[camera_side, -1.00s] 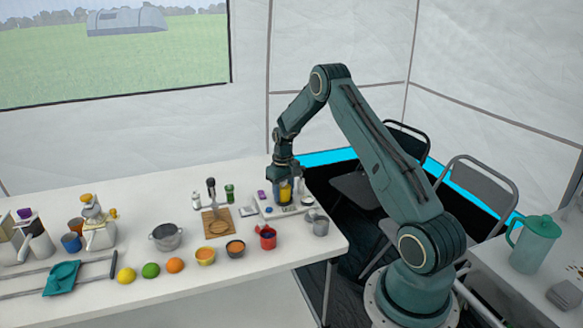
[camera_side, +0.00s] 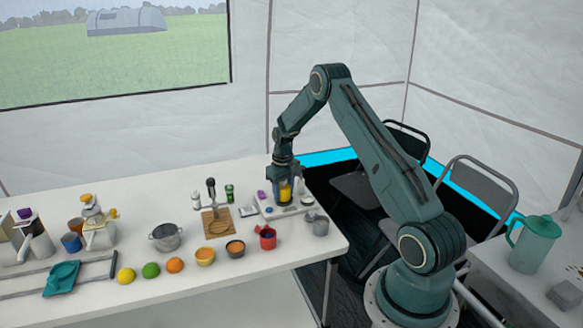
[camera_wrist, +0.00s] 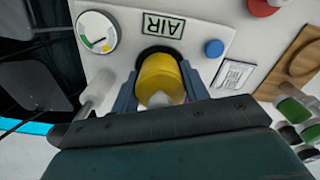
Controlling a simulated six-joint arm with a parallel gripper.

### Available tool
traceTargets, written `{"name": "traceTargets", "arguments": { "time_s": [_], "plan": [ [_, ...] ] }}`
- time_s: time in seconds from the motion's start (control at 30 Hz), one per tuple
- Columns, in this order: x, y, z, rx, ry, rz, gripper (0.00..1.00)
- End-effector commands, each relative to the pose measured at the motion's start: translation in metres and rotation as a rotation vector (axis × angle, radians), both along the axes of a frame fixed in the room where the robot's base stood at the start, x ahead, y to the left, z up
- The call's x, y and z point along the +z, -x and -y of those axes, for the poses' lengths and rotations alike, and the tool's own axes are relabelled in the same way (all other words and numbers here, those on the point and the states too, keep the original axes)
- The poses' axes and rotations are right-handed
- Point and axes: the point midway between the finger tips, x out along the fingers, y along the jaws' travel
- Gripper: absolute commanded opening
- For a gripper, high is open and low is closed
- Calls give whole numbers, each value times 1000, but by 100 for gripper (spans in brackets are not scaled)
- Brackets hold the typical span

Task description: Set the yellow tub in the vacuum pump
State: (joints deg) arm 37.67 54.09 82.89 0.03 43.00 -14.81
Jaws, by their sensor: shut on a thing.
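The yellow tub (camera_side: 285,193) is between the fingers of my gripper (camera_side: 284,186), over the vacuum pump (camera_side: 268,208) at the right part of the table. In the wrist view my gripper (camera_wrist: 162,88) is shut on the yellow tub (camera_wrist: 163,76), one blue-grey finger on each side. The tub sits at a dark round opening in the pump's pale panel (camera_wrist: 112,57), just below the AIR label. I cannot tell whether the tub's base rests on the bottom of that opening.
The pump has a dial gauge (camera_wrist: 97,32) and a blue knob (camera_wrist: 213,48). A wooden board (camera_side: 217,223), a red cup (camera_side: 267,238) and a grey metal cup (camera_side: 320,225) stand close by. Several fruits and bowls line the table's front.

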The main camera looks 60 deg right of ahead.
Motion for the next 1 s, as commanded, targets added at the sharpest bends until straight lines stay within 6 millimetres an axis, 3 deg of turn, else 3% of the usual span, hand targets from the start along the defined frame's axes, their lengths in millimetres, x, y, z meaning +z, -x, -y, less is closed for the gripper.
{"name": "traceTargets", "arguments": {
  "time_s": [1.0],
  "plan": [
    [14,0,0,0,0,1,32]
  ]
}}
